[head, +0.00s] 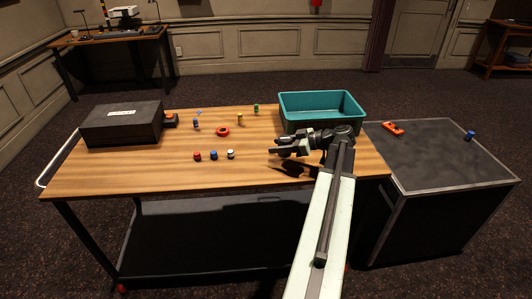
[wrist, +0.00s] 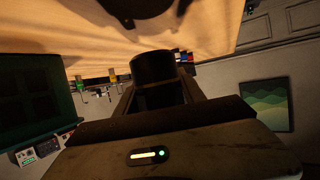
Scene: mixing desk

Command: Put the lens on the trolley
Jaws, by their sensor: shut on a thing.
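My gripper (head: 284,148) is above the right part of the wooden-topped trolley (head: 110,184), which has a side handle, a lower shelf and red casters. In the wrist view my gripper (wrist: 157,92) is shut on a short black cylinder, the lens (wrist: 153,66). The lens is hard to make out in the head view against the dark jaws. A dark shadow lies on the wood below the gripper, which looks raised off the top. The lower part of the lens is hidden between the jaws.
A teal bin (head: 322,110) stands behind my gripper. A black case (head: 122,124) is at the left. A red ring (head: 222,132) and several small coloured pieces lie mid-table. A grey cabinet (head: 440,165) at right holds an orange item (head: 393,128). The front left wood is clear.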

